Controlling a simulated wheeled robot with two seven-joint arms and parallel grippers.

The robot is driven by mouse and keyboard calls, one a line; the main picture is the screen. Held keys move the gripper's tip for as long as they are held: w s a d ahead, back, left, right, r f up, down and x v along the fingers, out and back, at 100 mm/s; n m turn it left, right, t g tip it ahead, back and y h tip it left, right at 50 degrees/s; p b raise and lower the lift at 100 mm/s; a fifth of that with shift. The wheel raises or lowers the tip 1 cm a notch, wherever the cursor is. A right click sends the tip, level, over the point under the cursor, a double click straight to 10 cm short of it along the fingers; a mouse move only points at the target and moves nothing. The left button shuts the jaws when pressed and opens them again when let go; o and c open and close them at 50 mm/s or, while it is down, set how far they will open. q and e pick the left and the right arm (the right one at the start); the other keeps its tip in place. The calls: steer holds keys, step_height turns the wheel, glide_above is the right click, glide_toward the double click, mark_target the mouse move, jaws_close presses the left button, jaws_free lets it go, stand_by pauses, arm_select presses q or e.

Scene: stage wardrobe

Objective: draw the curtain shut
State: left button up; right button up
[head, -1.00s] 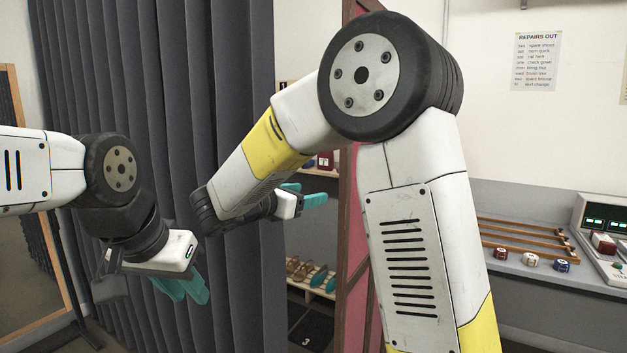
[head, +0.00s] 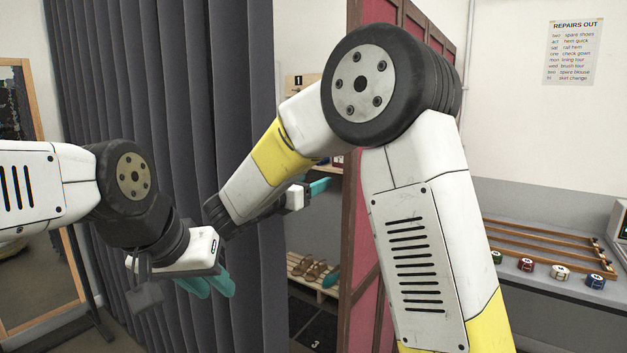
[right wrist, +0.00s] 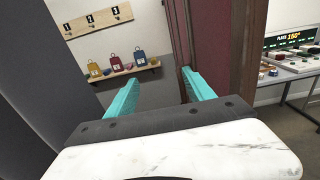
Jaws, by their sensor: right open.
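The dark grey pleated curtain (head: 160,110) hangs from above on the left half of the head view. Its free right edge stops short of the red partition (head: 408,35), leaving a gap. My right gripper (head: 318,187) is at that gap, partly hidden behind my own arm. The right wrist view shows its teal fingers (right wrist: 160,92) apart with nothing between them. In that view the curtain (right wrist: 35,80) is left of the fingers, and the partition (right wrist: 225,50) is to the right. My left gripper (head: 208,285) is in front of the curtain; its finger spacing is unclear.
Through the gap are a shoe rack (head: 312,270) and a shelf (right wrist: 125,74) with small coloured items under a numbered hook board (right wrist: 98,20). A framed mirror (head: 35,300) stands at left. A counter (head: 550,290) with small round pieces is at right.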

jaws_close()
steer(key=c, duration=1.3)
jaws_free()
steer(key=o, duration=1.3)
